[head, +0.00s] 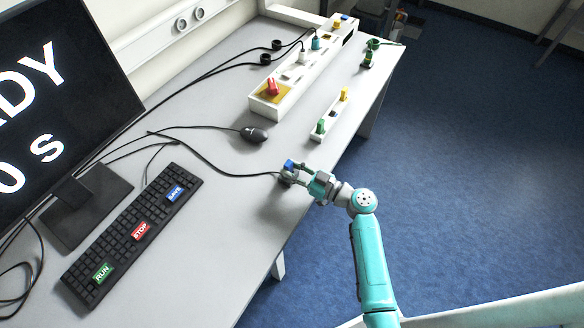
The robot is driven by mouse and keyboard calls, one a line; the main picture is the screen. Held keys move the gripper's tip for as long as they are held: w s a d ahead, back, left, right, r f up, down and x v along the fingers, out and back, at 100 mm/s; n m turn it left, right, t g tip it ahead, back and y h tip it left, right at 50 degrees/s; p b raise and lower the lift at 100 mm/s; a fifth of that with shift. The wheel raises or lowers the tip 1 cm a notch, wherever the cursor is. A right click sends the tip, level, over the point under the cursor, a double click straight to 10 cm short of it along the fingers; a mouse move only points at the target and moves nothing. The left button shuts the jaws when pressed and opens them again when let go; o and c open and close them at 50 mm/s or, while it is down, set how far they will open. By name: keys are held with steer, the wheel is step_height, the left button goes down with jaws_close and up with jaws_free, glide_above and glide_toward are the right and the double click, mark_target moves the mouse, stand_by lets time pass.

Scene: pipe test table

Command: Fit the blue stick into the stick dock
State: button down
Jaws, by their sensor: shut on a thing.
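My gripper (294,176) is over the right edge of the grey table, in the middle of the head view. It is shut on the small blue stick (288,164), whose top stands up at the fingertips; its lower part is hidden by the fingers. A low white rack (332,114), which may be the stick dock, lies farther back near the table's right edge. A green stick (320,127) stands at its near end and a yellow stick (344,94) at its far end. The part between them shows no stick.
A long white box (266,108) with a red knob and plugs stands behind the rack. Cables cross the table. A green and black item (368,58) lies at the far right edge.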

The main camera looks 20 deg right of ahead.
steer(key=shift+f, duration=0.65)
steer(key=c, duration=0.8)
jaws_free()
steer(key=v, duration=1.2)
